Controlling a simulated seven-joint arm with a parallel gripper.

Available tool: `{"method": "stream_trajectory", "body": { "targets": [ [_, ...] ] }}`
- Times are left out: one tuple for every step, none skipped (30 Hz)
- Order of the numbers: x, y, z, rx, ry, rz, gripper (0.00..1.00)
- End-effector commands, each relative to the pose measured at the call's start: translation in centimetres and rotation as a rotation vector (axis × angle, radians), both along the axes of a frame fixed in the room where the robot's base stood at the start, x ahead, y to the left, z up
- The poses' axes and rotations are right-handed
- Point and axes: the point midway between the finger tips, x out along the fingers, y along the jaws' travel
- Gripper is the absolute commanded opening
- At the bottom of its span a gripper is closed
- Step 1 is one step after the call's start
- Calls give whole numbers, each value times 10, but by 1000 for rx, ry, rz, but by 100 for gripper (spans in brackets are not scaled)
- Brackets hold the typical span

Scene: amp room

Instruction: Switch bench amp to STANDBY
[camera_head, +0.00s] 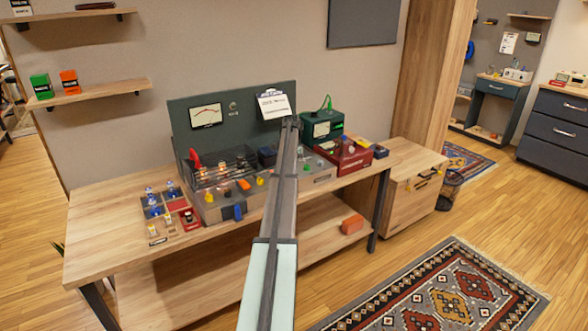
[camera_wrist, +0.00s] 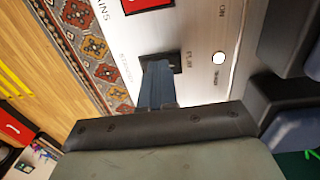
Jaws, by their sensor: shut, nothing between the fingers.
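The bench amp (camera_head: 215,205) stands on the wooden bench, with a metal front and a tall dark back panel (camera_head: 245,92). In the wrist view its brushed-metal panel (camera_wrist: 203,85) fills the middle. A dark blue-grey piece (camera_wrist: 158,85) rises from a black slot there, between a PLAY label and what looks like STANDBY. The dark body of my gripper (camera_wrist: 160,108) lies right up against this piece, its fingers shut and largely hidden. I cannot tell whether they touch or which way the piece leans. In the head view my arm covers the amp's right part, and the gripper is hidden.
A red rocker (camera_wrist: 146,3) and a lit round lamp (camera_wrist: 218,58) are near the slot. A red box (camera_head: 345,158) and a green meter box (camera_head: 321,126) stand right of my arm. Small parts in trays (camera_head: 167,213) lie at the left. The bench's front-left is clear.

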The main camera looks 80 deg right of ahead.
Motion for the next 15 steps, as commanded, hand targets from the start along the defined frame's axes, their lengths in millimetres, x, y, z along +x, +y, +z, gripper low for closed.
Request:
{"method": "stream_trajectory", "body": {
  "targets": [
    [6,-4,-5,-1,-7,3,0],
    [6,-4,-5,-1,-7,3,0],
    [6,-4,-5,-1,-7,3,0],
    [6,-4,-5,-1,-7,3,0],
    [5,-3,-5,-1,-6,3,0],
    [5,-3,-5,-1,-6,3,0],
    [5,-3,-5,-1,-6,3,0],
    [5,-3,-4,-1,-6,3,0],
    [5,-3,-4,-1,-6,3,0],
    [5,-3,-4,-1,-6,3,0],
    [5,-3,-3,-1,-6,3,0],
    [5,-3,-2,-1,-6,3,0],
    [5,-3,0,-2,-6,3,0],
    [5,-3,2,-2,-6,3,0],
    [5,-4,7,-3,-6,2,0]
  ]
}}
